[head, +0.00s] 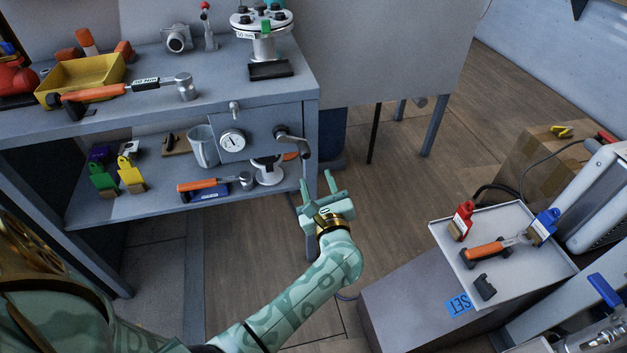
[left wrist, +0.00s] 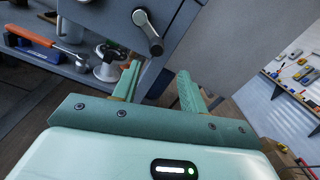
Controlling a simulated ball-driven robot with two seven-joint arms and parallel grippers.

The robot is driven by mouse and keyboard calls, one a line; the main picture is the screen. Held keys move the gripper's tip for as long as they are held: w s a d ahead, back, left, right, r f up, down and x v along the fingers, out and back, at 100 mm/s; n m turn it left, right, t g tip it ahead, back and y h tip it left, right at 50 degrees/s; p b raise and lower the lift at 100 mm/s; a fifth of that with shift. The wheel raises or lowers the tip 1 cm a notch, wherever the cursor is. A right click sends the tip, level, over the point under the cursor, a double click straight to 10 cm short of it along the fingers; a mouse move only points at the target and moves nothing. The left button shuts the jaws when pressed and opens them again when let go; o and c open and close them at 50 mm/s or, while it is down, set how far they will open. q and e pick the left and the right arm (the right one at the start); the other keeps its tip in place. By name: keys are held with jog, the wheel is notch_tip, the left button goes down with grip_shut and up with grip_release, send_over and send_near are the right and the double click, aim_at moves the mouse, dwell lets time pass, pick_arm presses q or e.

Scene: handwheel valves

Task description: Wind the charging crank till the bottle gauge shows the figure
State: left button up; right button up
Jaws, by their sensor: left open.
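The charging crank (head: 292,139) is a dark grey arm on the right of the grey panel under the bench top, with its handle hanging down at the right end. It also shows in the left wrist view (left wrist: 146,30), beyond my fingers. The round white gauge (head: 232,142) sits left of the crank on the same panel; its dark needle shows, but its figures are too small to read. My left gripper (head: 318,187) is open and empty, below and to the right of the crank, apart from it. My right gripper is not in view.
A tray (head: 535,268) with tools stands right. Floor between is clear.

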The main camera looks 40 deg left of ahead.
aim_at(306, 156)
pick_arm(q)
jog(key=shift+n, duration=0.3)
jog(key=x, duration=0.3)
jog(key=b+x, duration=0.1)
jog(key=x, duration=0.5)
jog(key=shift+w+a+f+b, duration=0.1)
jog(key=shift+a+f+b, duration=0.2)
jog(key=shift+a, duration=0.15)
jog(key=shift+r, duration=0.1)
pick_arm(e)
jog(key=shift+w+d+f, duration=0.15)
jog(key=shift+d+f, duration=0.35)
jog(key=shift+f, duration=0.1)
pick_arm(q)
jog(key=c, duration=0.8)
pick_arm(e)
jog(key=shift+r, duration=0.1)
